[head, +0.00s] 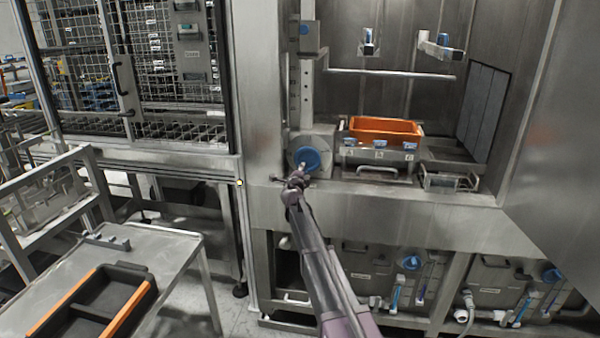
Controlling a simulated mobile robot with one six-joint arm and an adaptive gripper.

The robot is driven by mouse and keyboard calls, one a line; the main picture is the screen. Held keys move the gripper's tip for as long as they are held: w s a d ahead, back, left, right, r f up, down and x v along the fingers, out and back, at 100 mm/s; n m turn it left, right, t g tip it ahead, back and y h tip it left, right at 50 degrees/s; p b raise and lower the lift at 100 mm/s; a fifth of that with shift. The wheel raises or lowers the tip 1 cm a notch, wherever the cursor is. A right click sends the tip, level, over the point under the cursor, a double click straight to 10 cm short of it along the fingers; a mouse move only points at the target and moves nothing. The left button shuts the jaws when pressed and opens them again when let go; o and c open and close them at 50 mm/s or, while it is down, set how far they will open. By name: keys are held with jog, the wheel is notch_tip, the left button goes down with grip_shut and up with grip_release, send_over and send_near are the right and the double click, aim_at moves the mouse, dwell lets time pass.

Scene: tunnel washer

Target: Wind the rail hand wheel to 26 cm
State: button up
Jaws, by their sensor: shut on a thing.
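The blue hand wheel (311,157) sits on a grey round housing at the foot of a vertical rail (307,88) inside the washer's opening. My gripper (301,170) reaches up from below to the wheel's lower left part. It is shut on the wheel's handle, a small pale grip that the fingers mostly hide. The rail has a row of small dark marks or holes, and a blue-fronted block (308,38) is on it near the top. No scale reading can be made out at this size.
An orange crate (382,129) stands on a metal tray right of the wheel. A horizontal bar (390,73) and two nozzles hang above. A steel ledge (400,205) runs below. A table (175,260) with a black and orange tray (138,322) stands front left.

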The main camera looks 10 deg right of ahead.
jog(key=shift+a, duration=0.25)
jog(key=shift+c, duration=0.2)
dwell(0.6)
jog(key=o, duration=0.5)
jog(key=shift+c, duration=0.2)
jog(key=shift+o, duration=1.4)
jog(key=shift+s+r, duration=0.1)
jog(key=shift+r, duration=0.15)
jog(key=shift+f, duration=0.1)
jog(key=v, duration=0.7)
